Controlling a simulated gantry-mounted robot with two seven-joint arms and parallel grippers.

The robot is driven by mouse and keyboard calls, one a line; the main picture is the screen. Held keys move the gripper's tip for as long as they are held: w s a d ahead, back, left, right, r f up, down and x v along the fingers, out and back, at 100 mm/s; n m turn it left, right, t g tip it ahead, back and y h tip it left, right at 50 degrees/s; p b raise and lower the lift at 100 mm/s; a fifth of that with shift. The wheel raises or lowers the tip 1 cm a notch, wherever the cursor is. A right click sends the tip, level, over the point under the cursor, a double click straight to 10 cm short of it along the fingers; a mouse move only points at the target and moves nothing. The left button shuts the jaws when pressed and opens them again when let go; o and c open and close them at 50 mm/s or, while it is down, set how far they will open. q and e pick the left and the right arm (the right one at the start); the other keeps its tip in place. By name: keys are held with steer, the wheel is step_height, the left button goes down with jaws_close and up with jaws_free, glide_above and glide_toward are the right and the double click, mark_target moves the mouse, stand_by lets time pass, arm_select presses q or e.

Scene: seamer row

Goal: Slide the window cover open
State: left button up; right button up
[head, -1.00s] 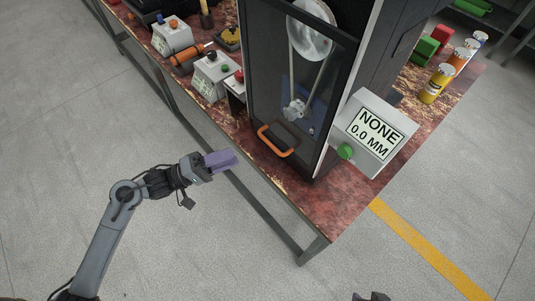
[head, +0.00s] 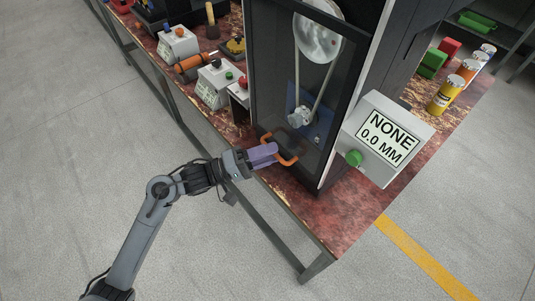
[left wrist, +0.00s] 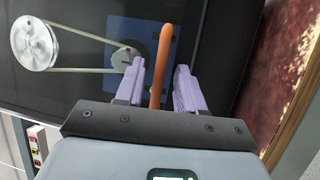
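The window cover (head: 336,85) is a dark-framed clear panel on the front of a black machine, with a pulley and belt visible behind it. Its orange handle (head: 288,161) is at the lower edge of the panel. My left gripper (head: 270,152) is at the handle, with its purple fingers apart. In the left wrist view the orange handle (left wrist: 161,62) runs between the two open fingers of my left gripper (left wrist: 157,88), with a gap visible on each side. My right gripper does not show in the frames now.
A display box (head: 388,138) reading NONE 0.0 MM, with a green button (head: 354,158), sits right of the cover. Small control boxes (head: 214,84) stand on the bench to the left. Several cans (head: 446,94) stand at the right. The floor before the bench is clear.

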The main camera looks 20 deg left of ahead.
arm_select(q)
steer(key=shift+c, duration=0.3)
jaws_close()
steer(key=p, duration=4.2)
glide_toward(303, 18)
steer(key=x, duration=0.4)
steer(key=shift+w+d+r, duration=0.15)
steer(key=shift+w+r, duration=0.05)
steer(key=shift+o, duration=0.3)
jaws_free()
steer(key=shift+f, duration=0.15)
steer(key=shift+b, duration=0.3)
